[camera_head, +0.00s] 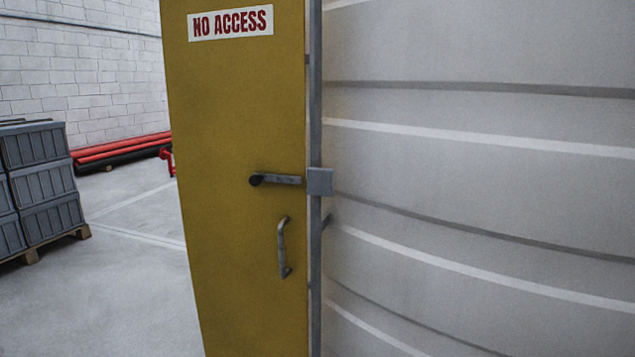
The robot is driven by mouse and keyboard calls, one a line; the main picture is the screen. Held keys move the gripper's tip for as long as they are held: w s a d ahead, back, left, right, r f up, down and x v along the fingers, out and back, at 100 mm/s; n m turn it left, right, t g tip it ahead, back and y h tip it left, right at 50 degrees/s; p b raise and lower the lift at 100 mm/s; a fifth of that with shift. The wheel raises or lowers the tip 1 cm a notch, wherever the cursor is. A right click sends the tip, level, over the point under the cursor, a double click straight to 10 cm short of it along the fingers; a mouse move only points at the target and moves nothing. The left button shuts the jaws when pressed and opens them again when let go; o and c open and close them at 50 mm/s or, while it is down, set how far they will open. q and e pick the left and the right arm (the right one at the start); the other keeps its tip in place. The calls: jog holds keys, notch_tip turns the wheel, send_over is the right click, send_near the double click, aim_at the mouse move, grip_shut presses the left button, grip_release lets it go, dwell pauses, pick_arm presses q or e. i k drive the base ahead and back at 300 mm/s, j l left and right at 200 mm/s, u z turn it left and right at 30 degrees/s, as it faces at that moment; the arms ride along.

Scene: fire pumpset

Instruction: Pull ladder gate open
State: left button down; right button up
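The ladder gate is a tall yellow panel (225,120) in the left middle of the head view. A white sign (230,22) on it reads NO ACCESS in red. A grey latch bar with a dark round knob (275,180) lies level across its right side and reaches a grey latch plate (320,181) on the post. Below it is a grey upright pull handle (284,248). The gate's right edge lies along the grey post (315,90). Neither of my grippers is in view.
A large pale ribbed tank wall (480,200) fills the right side. Grey crates on a pallet (40,180) stand at the left. Red and black pipes (120,150) lie by the white brick wall. The concrete floor (135,280) left of the gate is clear.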

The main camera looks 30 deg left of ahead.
aim_at(234, 69)
jog(key=u, duration=1.35)
